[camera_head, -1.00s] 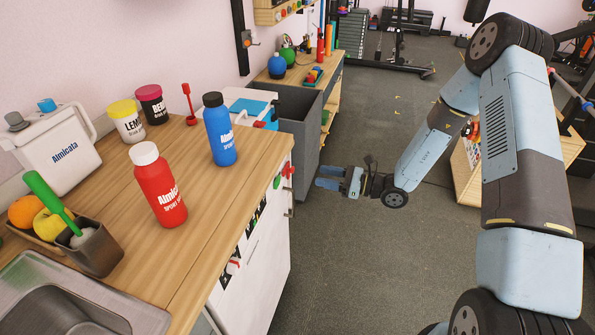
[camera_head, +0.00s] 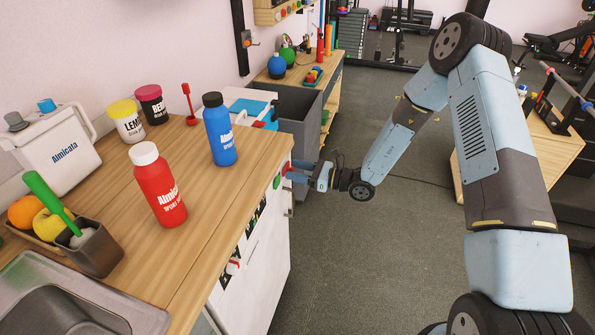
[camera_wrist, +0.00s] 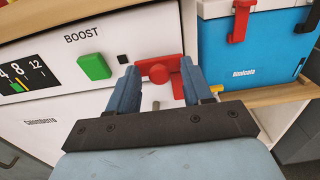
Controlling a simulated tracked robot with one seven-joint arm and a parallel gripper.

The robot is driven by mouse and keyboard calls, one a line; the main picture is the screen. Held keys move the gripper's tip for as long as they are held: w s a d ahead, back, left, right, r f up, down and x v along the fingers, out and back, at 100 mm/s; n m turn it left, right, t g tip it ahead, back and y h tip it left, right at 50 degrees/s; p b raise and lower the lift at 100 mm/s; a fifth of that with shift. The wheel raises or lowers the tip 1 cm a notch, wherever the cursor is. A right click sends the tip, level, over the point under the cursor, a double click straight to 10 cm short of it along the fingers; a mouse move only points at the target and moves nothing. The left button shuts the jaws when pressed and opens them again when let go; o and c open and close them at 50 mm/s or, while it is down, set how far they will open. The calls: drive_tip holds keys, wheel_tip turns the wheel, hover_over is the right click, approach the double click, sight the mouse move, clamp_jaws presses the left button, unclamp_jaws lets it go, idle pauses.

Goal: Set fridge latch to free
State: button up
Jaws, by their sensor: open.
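The red latch (camera_wrist: 158,70) sits on the white fridge front (camera_wrist: 62,112), right of a green block under the word BOOST. It has a round knob and a bar reaching right. My gripper (camera_wrist: 159,66) is open in the wrist view, one blue finger on each side of the knob. The right finger overlaps part of the bar. I cannot tell whether the fingers touch the latch. In the head view, my gripper (camera_head: 289,172) is at the counter's far end, and the red latch (camera_head: 284,169) shows by its fingertips, partly hidden.
A green block (camera_wrist: 94,67) and a numbered dial (camera_wrist: 26,78) are left of the latch. A red bottle (camera_head: 158,185) and a blue bottle (camera_head: 220,130) stand on the wooden counter (camera_head: 115,190).

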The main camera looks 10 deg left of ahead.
clamp_jaws()
idle(0.4)
drive_tip(key=shift+w+d, duration=0.15)
drive_tip(key=shift+w, duration=1.55)
unclamp_jaws()
drive_tip(key=s+d, duration=0.1)
drive_tip(key=d, duration=1.2)
drive_tip(key=shift+d, duration=0.35)
